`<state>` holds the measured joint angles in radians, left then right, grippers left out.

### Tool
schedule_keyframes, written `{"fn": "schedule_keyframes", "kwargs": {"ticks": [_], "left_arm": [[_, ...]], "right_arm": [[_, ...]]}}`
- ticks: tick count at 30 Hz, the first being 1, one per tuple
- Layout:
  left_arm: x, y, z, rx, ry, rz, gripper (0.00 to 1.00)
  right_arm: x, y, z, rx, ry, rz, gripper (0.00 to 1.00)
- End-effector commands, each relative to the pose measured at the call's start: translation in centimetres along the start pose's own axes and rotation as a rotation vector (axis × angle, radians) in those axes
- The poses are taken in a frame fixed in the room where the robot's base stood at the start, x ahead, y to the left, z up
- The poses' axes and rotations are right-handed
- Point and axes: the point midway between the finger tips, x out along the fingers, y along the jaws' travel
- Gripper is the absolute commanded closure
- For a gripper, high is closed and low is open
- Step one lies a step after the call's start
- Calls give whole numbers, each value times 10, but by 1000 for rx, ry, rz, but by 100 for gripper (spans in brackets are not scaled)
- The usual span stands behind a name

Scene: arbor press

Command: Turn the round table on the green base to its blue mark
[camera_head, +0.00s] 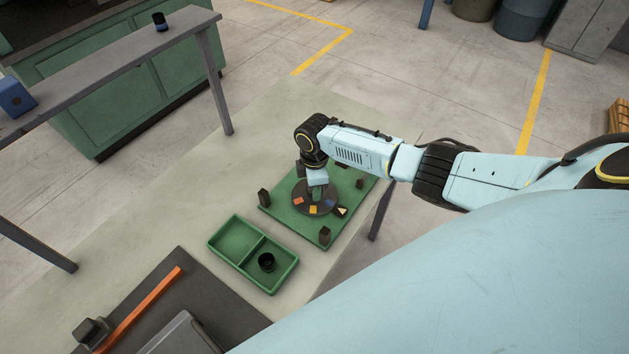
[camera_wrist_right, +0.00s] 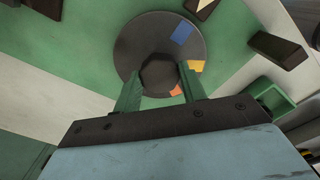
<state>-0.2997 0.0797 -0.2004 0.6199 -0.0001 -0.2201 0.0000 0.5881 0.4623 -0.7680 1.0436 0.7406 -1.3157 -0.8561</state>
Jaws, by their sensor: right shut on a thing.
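The round table (camera_head: 301,209) is a dark disc on the green base (camera_head: 283,216). It bears an orange, a yellow and a blue mark (camera_head: 330,203). A dark block with a pale pointer (camera_head: 342,211) stands at its rim; the blue mark faces it, looking about in line. In the wrist view the disc (camera_wrist_right: 135,40) has a dark six-sided knob (camera_wrist_right: 158,72) in its middle, and the blue mark (camera_wrist_right: 181,33) lies toward the pointer (camera_wrist_right: 204,4). My right gripper (camera_wrist_right: 160,82) is shut on the knob, its green fingers on either side. My left gripper is out of view.
Dark posts such as this one (camera_head: 264,198) stand at the base's corners. A green two-part tray (camera_head: 228,258) with a black round part (camera_head: 266,262) lies beside the base. A dark mat with an orange bar (camera_head: 140,308) lies at lower left.

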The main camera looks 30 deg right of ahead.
Motion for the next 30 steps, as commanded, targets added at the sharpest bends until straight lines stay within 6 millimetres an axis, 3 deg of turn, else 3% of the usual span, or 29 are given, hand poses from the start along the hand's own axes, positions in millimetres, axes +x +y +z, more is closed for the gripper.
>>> {"fn": "schedule_keyframes", "kwargs": {"ticks": [13,14,18,30], "left_arm": [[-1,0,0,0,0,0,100],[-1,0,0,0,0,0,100],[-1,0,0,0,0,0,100],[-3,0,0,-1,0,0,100]], "right_arm": [[-1,1,1,9,-2,2,82],[-1,1,1,9,-2,2,55],[0,1,1,8,-2,2,37],[-9,1,0,7,0,2,37]]}}
